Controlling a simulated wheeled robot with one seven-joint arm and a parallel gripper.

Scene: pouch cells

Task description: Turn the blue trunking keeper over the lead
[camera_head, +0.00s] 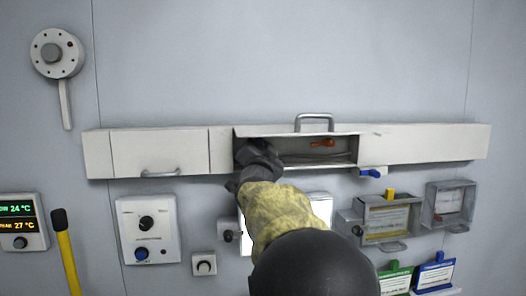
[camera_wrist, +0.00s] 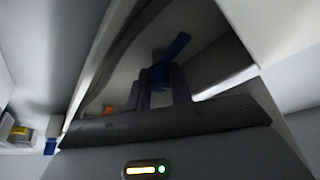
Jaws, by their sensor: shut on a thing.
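The blue trunking keeper (camera_wrist: 172,55) shows in the wrist view between the fingertips of my gripper (camera_wrist: 162,88), which is shut on it. Its blue lever points up and to the right. In the head view my gripper (camera_head: 258,156) reaches into the left end of the open trunking section (camera_head: 348,149) and hides this keeper. A dark grey strip, apparently the lead (camera_wrist: 118,48), runs along the trunking beside the keeper in the wrist view. I cannot tell whether the keeper crosses it.
An orange keeper (camera_head: 322,143) sits farther right in the trunking. Another blue part (camera_head: 370,173) is below the trunking's lower edge. A raised cover with a handle (camera_head: 315,117) is above the opening. Wall boxes (camera_head: 386,217) and a control panel (camera_head: 148,229) are below.

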